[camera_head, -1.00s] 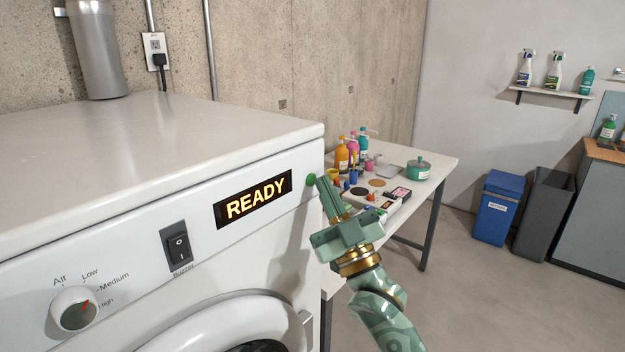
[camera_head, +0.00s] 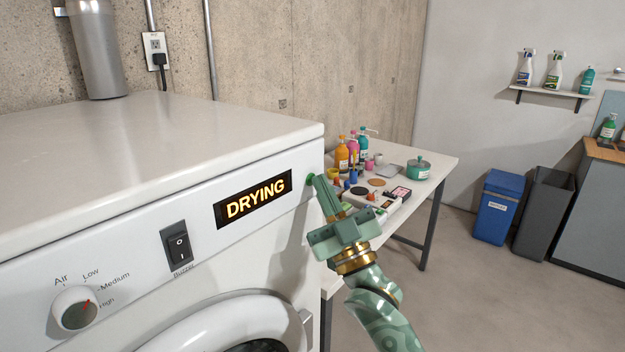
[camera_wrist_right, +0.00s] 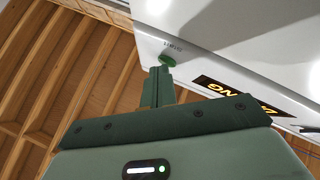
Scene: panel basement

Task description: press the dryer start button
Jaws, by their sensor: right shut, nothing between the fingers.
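The white dryer (camera_head: 120,262) fills the left of the head view. Its panel display (camera_head: 253,200) reads "DRYING" in lit letters. The green start button (camera_head: 310,180) sits at the panel's right end, partly hidden by my gripper. It also shows in the right wrist view (camera_wrist_right: 167,58), below a small printed label. My right gripper (camera_head: 319,179) is shut and empty, its fingertips at the button and seemingly touching it. In the right wrist view the closed fingertips (camera_wrist_right: 161,70) meet the button's face. My left gripper is not in view.
A buzzer switch (camera_head: 176,244) and a round heat dial (camera_head: 75,309) are on the same panel. A table (camera_head: 440,160) with bottles, a green pot and several small items stands behind my right arm. Blue and dark bins (camera_head: 497,207) stand farther right. The floor between is clear.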

